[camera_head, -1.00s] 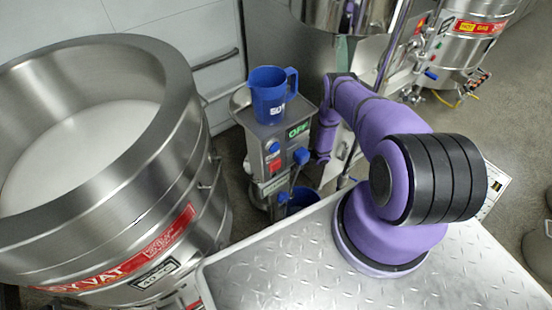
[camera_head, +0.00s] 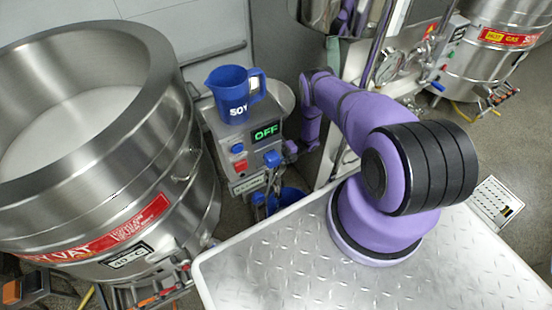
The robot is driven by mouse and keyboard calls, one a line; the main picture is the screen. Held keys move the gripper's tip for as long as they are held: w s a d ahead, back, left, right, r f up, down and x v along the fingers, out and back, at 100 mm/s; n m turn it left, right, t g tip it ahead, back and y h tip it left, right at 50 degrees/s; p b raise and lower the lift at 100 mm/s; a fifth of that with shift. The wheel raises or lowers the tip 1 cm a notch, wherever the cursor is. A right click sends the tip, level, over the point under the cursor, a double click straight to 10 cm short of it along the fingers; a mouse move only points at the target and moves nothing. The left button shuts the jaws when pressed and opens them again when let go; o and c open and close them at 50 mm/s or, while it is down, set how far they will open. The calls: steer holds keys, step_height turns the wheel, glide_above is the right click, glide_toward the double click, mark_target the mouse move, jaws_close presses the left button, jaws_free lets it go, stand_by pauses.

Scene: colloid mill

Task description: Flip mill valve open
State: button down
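The colloid mill (camera_head: 247,155) is a steel box on the floor, left of my arm, with a green "OFF" display on its front. A blue knob (camera_head: 273,158) sticks out low on its right front, with a thin lever-like rod below it; I cannot tell surely which is the valve handle. A blue jug (camera_head: 230,97) marked "SOY" stands upright on the mill. My gripper (camera_head: 291,147) is at the end of my purple arm, just right of the knob. It is small and partly hidden, so its fingers and any contact cannot be made out.
A blue bucket (camera_head: 293,197) stands below the mill's front. A large steel soy vat (camera_head: 190,160) holding white liquid is close on the left. Another steel vessel with a red label (camera_head: 508,38) and pipes with gauges stand behind right.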

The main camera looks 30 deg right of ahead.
steer(key=c, duration=1.2)
jaws_free()
